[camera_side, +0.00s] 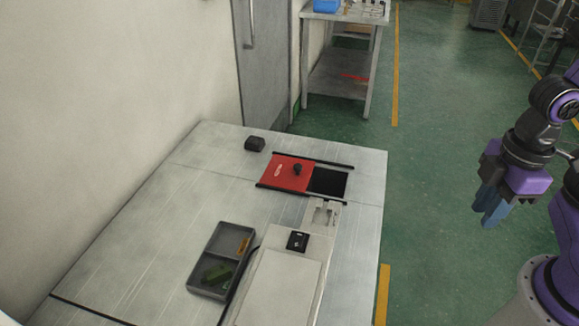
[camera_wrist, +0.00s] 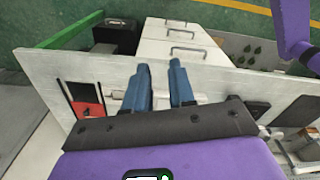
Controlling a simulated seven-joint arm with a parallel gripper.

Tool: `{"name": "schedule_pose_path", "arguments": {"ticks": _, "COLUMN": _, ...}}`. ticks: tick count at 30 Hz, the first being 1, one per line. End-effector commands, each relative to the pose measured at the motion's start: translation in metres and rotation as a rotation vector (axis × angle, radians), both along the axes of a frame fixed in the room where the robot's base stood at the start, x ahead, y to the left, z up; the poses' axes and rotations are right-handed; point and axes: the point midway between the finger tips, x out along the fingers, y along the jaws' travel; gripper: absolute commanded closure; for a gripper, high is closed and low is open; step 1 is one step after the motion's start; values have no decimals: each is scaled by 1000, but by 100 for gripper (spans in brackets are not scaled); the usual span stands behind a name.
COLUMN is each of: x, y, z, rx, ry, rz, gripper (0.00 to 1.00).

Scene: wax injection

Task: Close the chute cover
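The chute cover (camera_side: 286,172) is a red plate with a black knob (camera_side: 297,168) on top. It sits between two black rails (camera_side: 310,160) on the table. The dark chute opening (camera_side: 328,182) is uncovered to its right in the side view. The red cover (camera_wrist: 88,111) and the dark opening (camera_wrist: 84,91) also show at the left in the wrist view. My gripper (camera_side: 490,213) hangs beyond the table's right edge, well apart from the cover. In the wrist view its two blue fingers (camera_wrist: 161,68) are apart with nothing between them.
A white machine (camera_side: 285,275) stands in front of the rails on the table (camera_side: 150,235). A grey tray (camera_side: 209,253) with green and yellow pieces lies to its left. A small black block (camera_side: 254,144) sits behind the cover. A wall bounds the left side.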

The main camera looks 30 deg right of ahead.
Motion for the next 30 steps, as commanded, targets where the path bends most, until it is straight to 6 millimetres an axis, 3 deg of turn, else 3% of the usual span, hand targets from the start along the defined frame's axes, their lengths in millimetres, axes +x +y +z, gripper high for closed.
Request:
{"name": "schedule_pose_path", "arguments": {"ticks": 1, "x": 9, "y": 9, "z": 1, "rx": 5, "ry": 2, "rz": -5, "gripper": 93}}
{"name": "schedule_pose_path", "arguments": {"ticks": 2, "x": 15, "y": 14, "z": 2, "rx": 9, "ry": 4, "rz": -8, "gripper": 100}}
{"name": "schedule_pose_path", "arguments": {"ticks": 8, "x": 76, "y": 63, "z": 8, "rx": 49, "ry": 11, "rz": -28, "gripper": 100}}
{"name": "schedule_pose_path", "arguments": {"ticks": 18, "x": 201, "y": 128, "z": -2, "rx": 128, "ry": -3, "rz": -62, "gripper": 100}}
{"name": "schedule_pose_path", "arguments": {"ticks": 24, "x": 280, "y": 147, "z": -19, "rx": 171, "ry": -29, "rz": -83, "gripper": 100}}
{"name": "schedule_pose_path", "arguments": {"ticks": 30, "x": 356, "y": 151, "z": -43, "rx": 209, "ry": -64, "rz": -106, "gripper": 100}}
